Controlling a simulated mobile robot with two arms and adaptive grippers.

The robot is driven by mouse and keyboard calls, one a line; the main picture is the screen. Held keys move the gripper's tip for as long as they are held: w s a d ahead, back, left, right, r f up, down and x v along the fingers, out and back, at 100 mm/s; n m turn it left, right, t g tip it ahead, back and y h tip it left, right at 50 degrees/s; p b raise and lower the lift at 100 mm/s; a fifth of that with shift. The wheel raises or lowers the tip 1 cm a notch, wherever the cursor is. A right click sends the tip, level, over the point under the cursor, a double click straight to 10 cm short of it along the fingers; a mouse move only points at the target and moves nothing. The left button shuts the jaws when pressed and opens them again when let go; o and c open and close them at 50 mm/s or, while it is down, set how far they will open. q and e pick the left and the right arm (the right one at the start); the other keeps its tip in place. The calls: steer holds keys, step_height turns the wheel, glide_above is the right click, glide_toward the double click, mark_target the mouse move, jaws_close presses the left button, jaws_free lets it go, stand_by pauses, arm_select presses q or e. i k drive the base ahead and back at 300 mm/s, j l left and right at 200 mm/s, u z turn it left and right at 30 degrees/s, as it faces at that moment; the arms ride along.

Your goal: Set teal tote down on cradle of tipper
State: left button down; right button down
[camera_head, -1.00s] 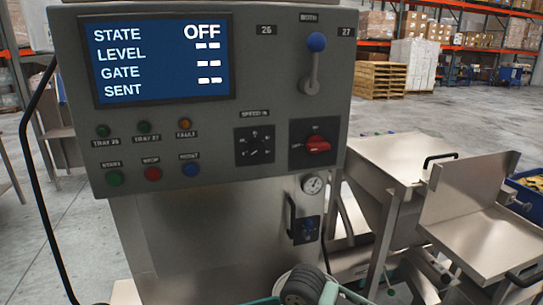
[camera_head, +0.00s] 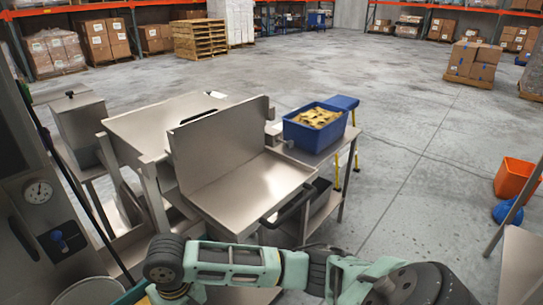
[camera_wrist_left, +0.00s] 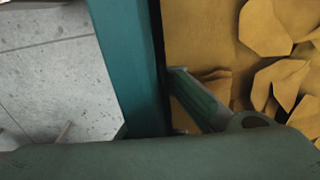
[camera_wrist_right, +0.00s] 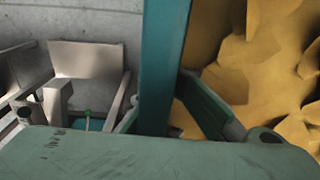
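The teal tote (camera_wrist_left: 125,60) holds yellow-brown flat pieces (camera_wrist_left: 275,55). Its wall also shows in the right wrist view (camera_wrist_right: 162,70), and only a sliver of its rim (camera_head: 133,293) shows at the bottom left of the head view. My left gripper (camera_wrist_left: 165,90) is shut on one wall, with a finger inside the tote. My right gripper (camera_wrist_right: 180,95) is shut on another part of the wall in the same way. Their outer fingers are hidden. The tipper's cradle (camera_head: 262,183), a steel tray with an upright back plate, is empty, beyond my right arm in the head view.
A blue tote (camera_head: 300,136) of yellow pieces stands on a steel side table right of the cradle. The control cabinet (camera_head: 30,215) is at the left edge. An orange bin (camera_head: 515,180) and another table (camera_head: 522,262) are at the right. Open floor lies between.

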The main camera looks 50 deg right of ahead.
mark_target(253, 187)
steer(key=k+l, duration=0.15)
steer(key=l, duration=0.25)
steer(key=k+l, duration=0.1)
steer(key=l, duration=0.35)
steer(key=k+l, duration=0.15)
steer(key=l, duration=0.25)
steer(key=k+l, duration=0.1)
steer(key=l, duration=0.3)
steer(key=k+l, duration=0.15)
steer(key=l, duration=0.3)
steer(key=k+l, duration=0.1)
steer(key=l, duration=0.3)
steer(key=k+l, duration=0.15)
steer(key=l, duration=0.25)
